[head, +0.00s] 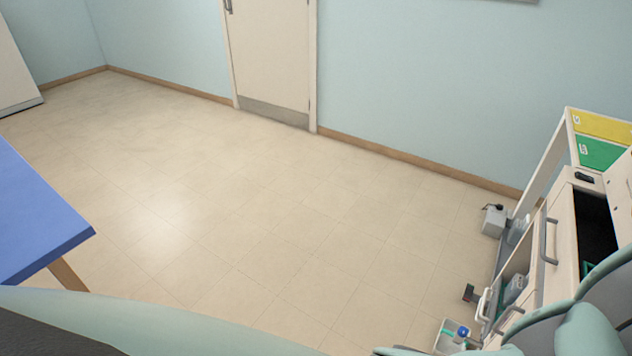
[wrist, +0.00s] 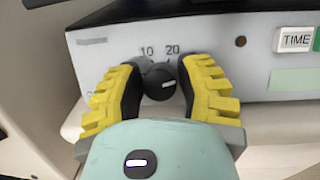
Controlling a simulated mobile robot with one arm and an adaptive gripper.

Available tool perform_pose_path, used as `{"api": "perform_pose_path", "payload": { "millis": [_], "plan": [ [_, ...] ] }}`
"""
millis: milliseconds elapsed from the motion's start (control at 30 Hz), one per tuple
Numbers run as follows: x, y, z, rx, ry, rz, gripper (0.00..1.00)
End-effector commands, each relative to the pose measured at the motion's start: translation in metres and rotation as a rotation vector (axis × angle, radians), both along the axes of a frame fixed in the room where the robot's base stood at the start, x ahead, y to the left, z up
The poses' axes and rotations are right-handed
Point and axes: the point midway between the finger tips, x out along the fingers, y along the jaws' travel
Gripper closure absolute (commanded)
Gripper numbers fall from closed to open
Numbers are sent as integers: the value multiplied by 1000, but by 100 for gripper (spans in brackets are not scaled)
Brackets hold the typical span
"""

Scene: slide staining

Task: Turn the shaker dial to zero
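In the wrist view the shaker (wrist: 210,65) shows a pale grey front panel. Its round black dial (wrist: 160,82) has a short white mark pointing to the right. Printed "10" and "20" stand above the dial; another marking at the left is partly covered by a finger. My gripper (wrist: 161,80), with yellow ridged fingers and black pads, has one finger on each side of the dial. Both pads appear to touch it. The right finger hides part of the panel beside the dial. The shaker is not identifiable in the head view.
A "TIME" label (wrist: 296,40) sits right of the dial. In the head view, a bench with drawers (head: 563,240) stands at the right and a blue-topped table (head: 35,220) at the left. Open floor (head: 270,210) lies between them, before a closed door (head: 270,50).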

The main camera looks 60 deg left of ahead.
Motion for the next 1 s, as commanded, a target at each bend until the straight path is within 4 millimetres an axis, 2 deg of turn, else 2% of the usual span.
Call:
{"api": "perform_pose_path", "payload": {
  "millis": [67,300,667,1000],
  "plan": [
    [0,0,0,0,0,0,75],
    [0,0,0,0,0,0,100],
    [0,0,0,-12,34,16,100],
    [-1,0,1,-89,227,95,100]
  ]
}}
